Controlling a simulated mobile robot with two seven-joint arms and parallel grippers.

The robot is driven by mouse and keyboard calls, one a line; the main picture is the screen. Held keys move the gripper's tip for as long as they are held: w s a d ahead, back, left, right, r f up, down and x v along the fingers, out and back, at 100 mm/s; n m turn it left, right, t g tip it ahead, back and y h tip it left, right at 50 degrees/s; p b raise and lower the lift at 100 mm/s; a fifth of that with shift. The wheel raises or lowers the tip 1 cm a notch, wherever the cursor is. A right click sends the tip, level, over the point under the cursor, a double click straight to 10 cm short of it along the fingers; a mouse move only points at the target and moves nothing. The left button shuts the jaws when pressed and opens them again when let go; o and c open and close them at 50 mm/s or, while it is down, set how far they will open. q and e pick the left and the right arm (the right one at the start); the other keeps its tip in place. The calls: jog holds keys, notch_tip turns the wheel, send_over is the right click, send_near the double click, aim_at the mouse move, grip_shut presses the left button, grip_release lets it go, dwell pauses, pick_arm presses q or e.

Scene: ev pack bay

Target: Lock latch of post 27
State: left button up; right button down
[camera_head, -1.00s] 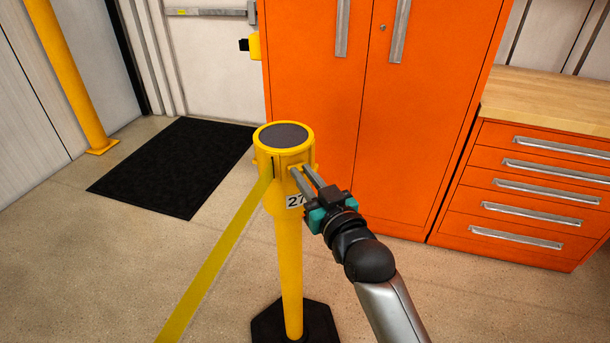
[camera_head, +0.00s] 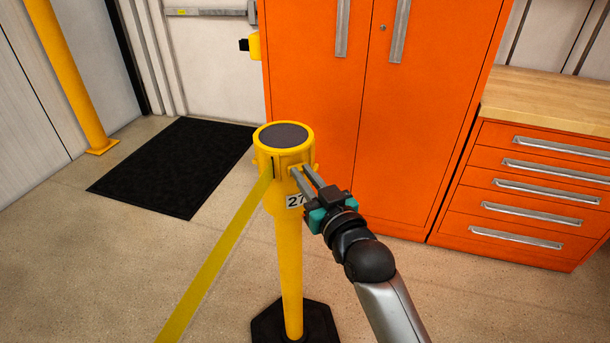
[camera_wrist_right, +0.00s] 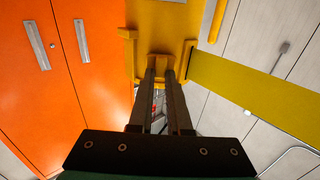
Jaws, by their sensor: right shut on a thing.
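Yellow post 27 (camera_head: 288,260) stands upright on a black base, with its number plate (camera_head: 295,201) just below the head. The head (camera_head: 266,150) is yellow with a dark round top. A yellow belt (camera_head: 215,262) runs from the head down to the lower left. My right gripper (camera_head: 298,170) reaches the head from the right, above the number plate. Its fingers (camera_wrist_right: 165,75) are shut on a small yellow part at the head, seen in the right wrist view; this looks like the latch (camera_wrist_right: 161,62), mostly hidden by the fingertips. My left gripper is not in view.
An orange cabinet (camera_head: 400,130) stands close behind the post. An orange drawer unit (camera_head: 530,195) with a wooden top is at the right. A black mat (camera_head: 175,165) lies before the door at the left. Open floor surrounds the base.

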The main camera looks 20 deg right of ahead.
jog(key=shift+s+a+r+p, duration=0.1)
jog(key=shift+s+a+p, duration=0.05)
jog(key=shift+a+p, duration=0.85)
jog(key=c, duration=0.8)
grip_release()
jog(key=shift+c, duration=0.2)
jog(key=s+d+p, duration=0.1)
jog(key=s+d, duration=0.1)
jog(key=s, duration=1.3)
